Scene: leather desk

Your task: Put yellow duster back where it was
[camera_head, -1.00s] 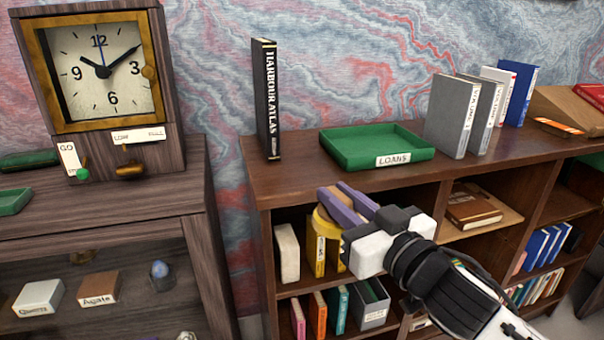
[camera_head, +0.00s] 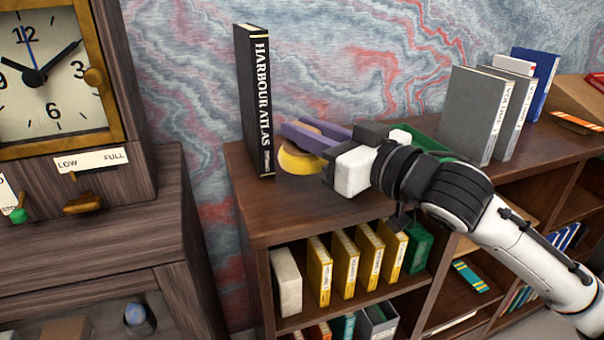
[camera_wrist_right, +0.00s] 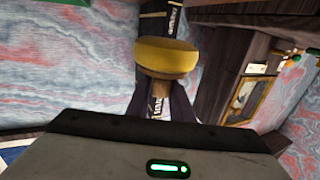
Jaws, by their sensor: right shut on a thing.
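The yellow duster (camera_head: 298,161) is a round yellow pad with a brown top. My right gripper (camera_head: 300,138), with purple fingers, is shut on it in the head view. The duster is at the left end of the bookcase top (camera_head: 330,205), just right of the upright black Harbour Atlas book (camera_head: 254,100). I cannot tell whether it touches the wood or the book. In the right wrist view the duster (camera_wrist_right: 166,58) sits between the fingertips, with the black book behind it. My left gripper is not in view.
A green tray (camera_head: 425,128) is partly hidden behind my right arm. Grey books (camera_head: 470,115) and a blue book (camera_head: 535,80) stand farther right. A wooden clock cabinet (camera_head: 110,215) is at the left, across a gap. Shelves below hold several yellow books (camera_head: 345,262).

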